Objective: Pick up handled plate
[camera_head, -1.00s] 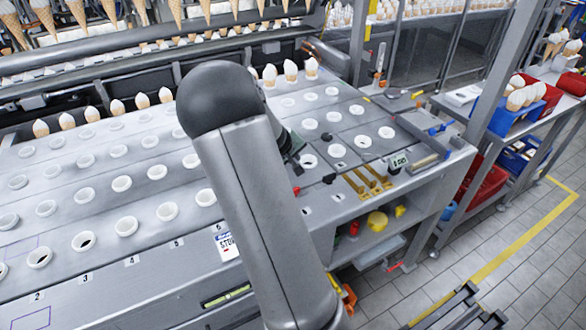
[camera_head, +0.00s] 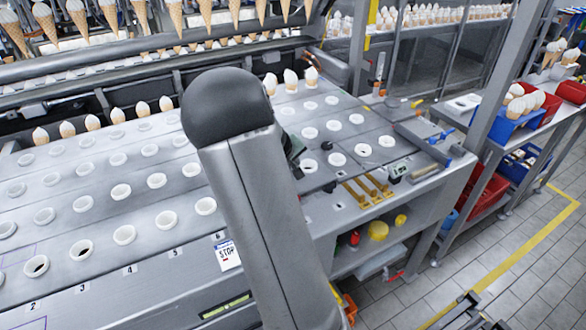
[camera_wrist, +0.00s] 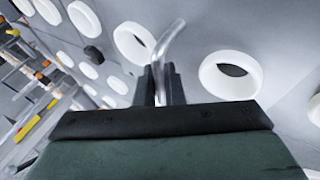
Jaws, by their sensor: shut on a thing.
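In the wrist view, my gripper (camera_wrist: 160,84) is shut on a thin, bent metal handle (camera_wrist: 167,42). The handle stands up between the two dark fingers and curves off to the upper right. I take it as the handle of the handled plate; the plate's outline cannot be told apart from the grey surface with white rings around it. In the head view, my arm hides the gripper and handle. Only a dark green bit of my wrist shows beside the arm, over the ringed worktop.
The grey worktop (camera_head: 60,208) carries rows of white rings, with ice cream cones (camera_head: 291,80) along its back. Yellow brackets (camera_head: 368,190) sit on its front edge. Blue (camera_head: 508,118) and red bins stand on a cart at the right. Tiled floor is open at the lower right.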

